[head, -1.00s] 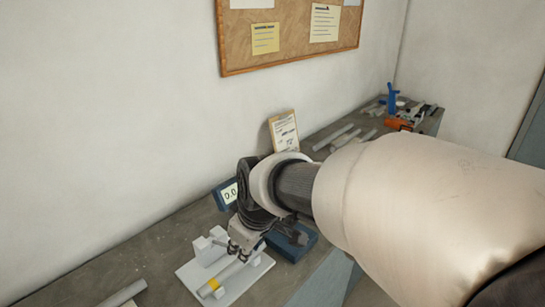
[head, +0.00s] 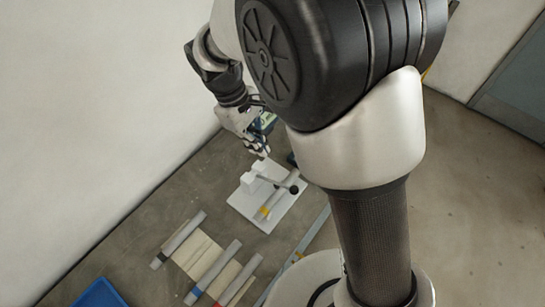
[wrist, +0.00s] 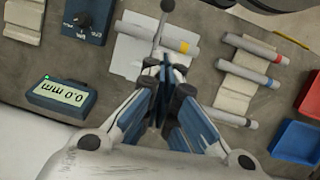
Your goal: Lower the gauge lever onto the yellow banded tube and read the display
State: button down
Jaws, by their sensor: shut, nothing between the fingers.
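The yellow banded tube (head: 263,213) lies on the white jig plate (head: 243,207). It also shows in the wrist view (wrist: 178,45). The gauge lever (head: 272,182), with a dark ball knob (head: 294,189), reaches out across the tube. In the wrist view the lever (wrist: 159,30) crosses over the tube left of its yellow band (wrist: 184,47); I cannot tell whether it touches. The display (wrist: 62,96) appears upside down and reads 0.0 mm. My gripper (head: 263,155) is shut and empty, above the back of the jig, apart from the knob.
Several tubes (head: 212,270) lie on a pale rack (head: 197,257) beside the jig. A blue tray (head: 99,294) stands at the lower left. The wrist view shows a red tray (wrist: 295,142) at right and a dark blue dial box (wrist: 82,20) left of the jig. Bench around the display is clear.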

jog(key=b, duration=0.1)
send_near(284, 186)
notch_tip(284, 186, down, 3)
jog(key=a, duration=0.1)
jog(key=shift+s+d+f, duration=0.2)
jog(key=shift+d+f, duration=0.35)
jog(key=shift+d, duration=0.1)
jog(key=shift+s+d+f, duration=0.15)
jog(key=shift+d+f, duration=0.4)
jog(key=shift+d, duration=0.15)
jog(key=shift+w, duration=0.1)
